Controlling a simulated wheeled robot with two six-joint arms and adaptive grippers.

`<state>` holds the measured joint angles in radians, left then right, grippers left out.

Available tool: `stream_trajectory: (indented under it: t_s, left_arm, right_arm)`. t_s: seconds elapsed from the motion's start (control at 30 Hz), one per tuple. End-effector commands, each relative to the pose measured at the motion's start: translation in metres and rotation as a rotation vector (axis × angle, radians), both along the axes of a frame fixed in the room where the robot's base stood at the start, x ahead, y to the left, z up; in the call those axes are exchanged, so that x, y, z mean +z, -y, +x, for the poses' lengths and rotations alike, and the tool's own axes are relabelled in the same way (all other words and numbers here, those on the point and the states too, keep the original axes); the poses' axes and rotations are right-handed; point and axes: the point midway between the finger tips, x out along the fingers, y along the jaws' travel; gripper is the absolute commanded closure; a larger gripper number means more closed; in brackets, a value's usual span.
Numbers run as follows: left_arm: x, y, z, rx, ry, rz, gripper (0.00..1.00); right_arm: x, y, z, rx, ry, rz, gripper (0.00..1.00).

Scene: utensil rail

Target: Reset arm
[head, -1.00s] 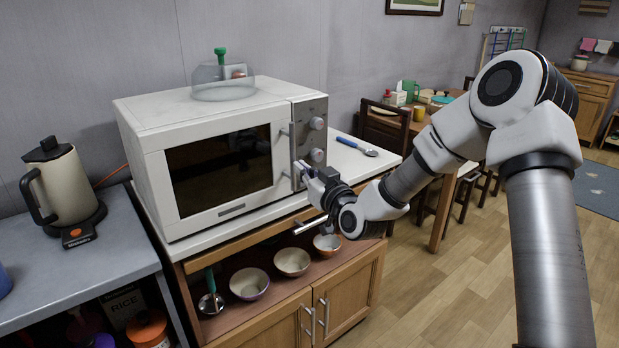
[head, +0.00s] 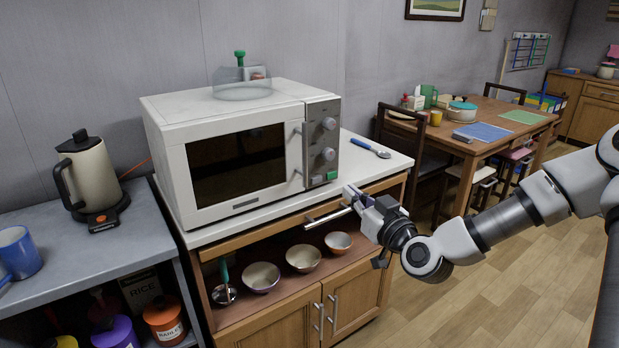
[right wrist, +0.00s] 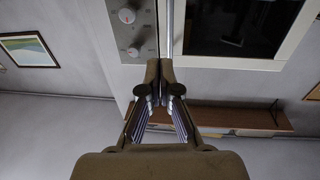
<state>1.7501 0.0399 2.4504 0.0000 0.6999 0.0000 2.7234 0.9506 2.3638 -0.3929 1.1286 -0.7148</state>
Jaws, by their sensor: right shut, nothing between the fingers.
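My right gripper (head: 358,197) is shut and empty. It is in front of the cabinet, below and to the right of the microwave (head: 222,145), near the drawer handle (head: 328,216). I cannot tell whether it touches the handle. In the right wrist view the shut fingers (right wrist: 160,75) point up toward the microwave's control panel (right wrist: 128,28) and its vertical door handle (right wrist: 170,28). The microwave door is closed. My left gripper is not in view.
A spoon with a blue handle (head: 368,147) lies on the counter right of the microwave. Several bowls (head: 303,258) sit on the shelf below. A kettle (head: 90,175) and blue mug (head: 18,252) stand on the left counter. A dining table (head: 480,140) is behind; the floor (head: 510,262) at right is clear.

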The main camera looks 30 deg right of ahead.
Motion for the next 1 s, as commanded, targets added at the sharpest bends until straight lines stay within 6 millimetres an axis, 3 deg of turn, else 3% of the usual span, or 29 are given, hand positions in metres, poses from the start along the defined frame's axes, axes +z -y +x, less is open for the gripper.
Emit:
stream_trajectory:
  t_s: [0.17, 0.27, 0.37, 0.47, 0.6, 0.7, 0.8, 0.9, 1.0]
  left_arm:
    - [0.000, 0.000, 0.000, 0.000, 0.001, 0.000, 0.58]
    - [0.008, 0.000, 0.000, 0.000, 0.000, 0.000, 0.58]
    - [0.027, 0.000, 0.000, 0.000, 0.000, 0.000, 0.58]
    - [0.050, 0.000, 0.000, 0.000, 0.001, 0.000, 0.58]
    - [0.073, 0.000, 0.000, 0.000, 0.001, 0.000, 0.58]
    - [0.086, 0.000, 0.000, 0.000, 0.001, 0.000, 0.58]
    - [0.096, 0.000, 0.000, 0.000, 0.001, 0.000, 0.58]
    - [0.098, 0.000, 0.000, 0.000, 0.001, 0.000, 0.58]
    - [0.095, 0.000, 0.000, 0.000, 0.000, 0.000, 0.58]
  right_arm:
    - [-0.001, 0.000, 0.000, 0.000, -0.002, -0.001, 1.00]
    - [-0.016, -0.002, 0.000, 0.005, -0.051, -0.012, 1.00]
    - [-0.055, -0.022, -0.002, 0.054, -0.191, -0.094, 1.00]
    - [-0.124, -0.061, -0.022, 0.159, -0.425, -0.221, 1.00]
    - [-0.223, -0.109, -0.089, 0.295, -0.792, -0.287, 1.00]
    - [-0.275, -0.133, -0.154, 0.351, -1.047, -0.275, 1.00]
    - [-0.309, -0.149, -0.222, 0.350, -1.288, -0.239, 1.00]
    - [-0.324, -0.154, -0.277, 0.248, -1.500, -0.161, 1.00]
    - [-0.326, -0.145, -0.295, 0.055, -1.602, -0.003, 1.00]
